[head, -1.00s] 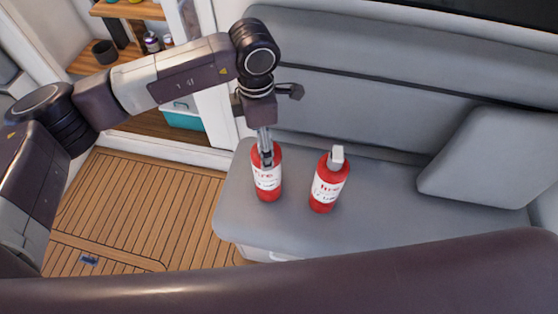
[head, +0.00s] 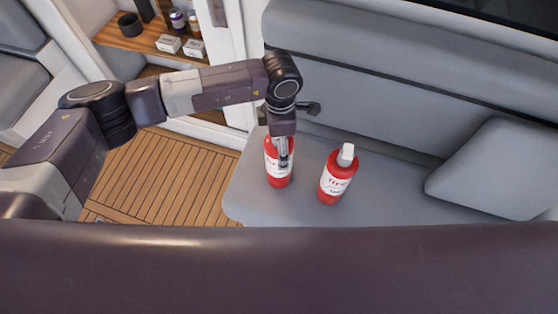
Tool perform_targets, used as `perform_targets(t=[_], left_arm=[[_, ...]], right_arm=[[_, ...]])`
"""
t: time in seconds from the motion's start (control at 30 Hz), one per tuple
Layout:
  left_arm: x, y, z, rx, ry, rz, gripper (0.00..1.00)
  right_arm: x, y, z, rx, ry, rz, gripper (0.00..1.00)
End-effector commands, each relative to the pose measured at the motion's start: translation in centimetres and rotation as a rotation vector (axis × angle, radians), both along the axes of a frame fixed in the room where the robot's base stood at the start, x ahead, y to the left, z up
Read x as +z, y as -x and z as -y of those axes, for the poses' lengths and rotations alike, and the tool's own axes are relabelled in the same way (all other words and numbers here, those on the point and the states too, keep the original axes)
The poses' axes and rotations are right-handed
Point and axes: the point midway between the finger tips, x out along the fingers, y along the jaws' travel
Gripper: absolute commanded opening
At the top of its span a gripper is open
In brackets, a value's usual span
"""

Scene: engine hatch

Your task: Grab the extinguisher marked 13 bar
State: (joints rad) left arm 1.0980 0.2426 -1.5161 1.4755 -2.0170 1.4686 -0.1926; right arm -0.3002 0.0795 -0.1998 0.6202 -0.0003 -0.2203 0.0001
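Two red fire extinguishers with white labels stand on the grey seat: the left extinguisher (head: 279,178) and the right extinguisher (head: 336,178). The right one has a pale top and leans a little in the picture. The small print on both labels is too blurred to read, so I cannot tell which is marked 13 bar. My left gripper (head: 284,160) points down over the upper part of the left extinguisher and hides its top. Its fingers overlap the bottle, but I cannot tell whether they grip it. My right gripper is not in view.
The grey seat (head: 390,205) is clear to the right, up to a grey cushion (head: 495,168). The backrest (head: 380,125) rises behind the bottles. A wooden shelf (head: 145,42) with small items is at the upper left, above the slatted wooden floor (head: 165,175).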

Motion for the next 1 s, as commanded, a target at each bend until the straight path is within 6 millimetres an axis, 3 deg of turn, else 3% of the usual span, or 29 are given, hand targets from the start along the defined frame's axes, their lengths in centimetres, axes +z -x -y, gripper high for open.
perform_targets(t=[0.13, 0.8, 1.0], left_arm=[[-0.02, -0.02, 0.0, 0.0, 0.0, 0.0, 0.75], [0.05, -0.05, -0.04, 0.001, 0.0, 0.0, 0.01], [0.34, -0.2, 0.1, 0.001, 0.003, 0.005, 0.0]], right_arm=[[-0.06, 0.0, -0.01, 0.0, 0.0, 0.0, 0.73], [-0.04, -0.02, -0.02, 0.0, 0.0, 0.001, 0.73], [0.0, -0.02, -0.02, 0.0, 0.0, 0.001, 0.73]])
